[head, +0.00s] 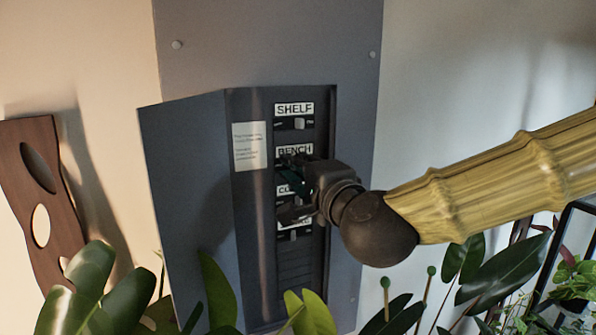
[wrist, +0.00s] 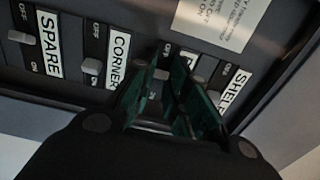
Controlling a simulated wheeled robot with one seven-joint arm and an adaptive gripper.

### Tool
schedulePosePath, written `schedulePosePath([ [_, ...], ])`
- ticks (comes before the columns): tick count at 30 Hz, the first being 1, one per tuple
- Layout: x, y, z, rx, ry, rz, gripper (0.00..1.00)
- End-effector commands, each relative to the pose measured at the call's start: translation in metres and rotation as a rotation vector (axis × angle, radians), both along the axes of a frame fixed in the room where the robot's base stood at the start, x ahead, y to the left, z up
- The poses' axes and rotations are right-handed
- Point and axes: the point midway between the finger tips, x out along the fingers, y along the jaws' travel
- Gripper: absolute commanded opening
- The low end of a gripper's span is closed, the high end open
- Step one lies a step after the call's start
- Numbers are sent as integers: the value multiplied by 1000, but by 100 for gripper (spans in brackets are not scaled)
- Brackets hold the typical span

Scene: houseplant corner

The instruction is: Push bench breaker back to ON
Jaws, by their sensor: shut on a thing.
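The bench breaker is in the open panel, with its BENCH label (head: 294,151) second from the top in the head view. My gripper (head: 290,167) is at this breaker, its dark green fingers reaching in from the right just below the label. In the wrist view my gripper (wrist: 167,78) has its fingers close together over the breaker between CORNER and SHELF. It is shut on the bench breaker's switch. The fingers hide most of the switch and part of its label, so I cannot tell whether it is at ON or OFF.
The SHELF breaker (head: 299,123) is above, and the CORNER (wrist: 94,66) and SPARE (wrist: 28,39) breakers are below, close together. The panel door (head: 190,190) stands open at left. Leaves (head: 310,312) rise in front of the panel's lower edge.

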Motion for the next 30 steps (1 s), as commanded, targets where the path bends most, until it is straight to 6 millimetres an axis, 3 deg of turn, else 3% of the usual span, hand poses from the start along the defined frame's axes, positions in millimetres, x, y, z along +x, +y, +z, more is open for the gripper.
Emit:
schedulePosePath([
  [12, 2, -7, 0, 2, -3, 162, 0],
  [25, 2, -8, 0, -2, -3, 186, 0],
  [26, 2, -8, 0, -2, -3, 186, 18],
  [29, 2, -8, 0, -2, -3, 186, 36],
  [30, 2, -8, 0, -2, -3, 186, 38],
])
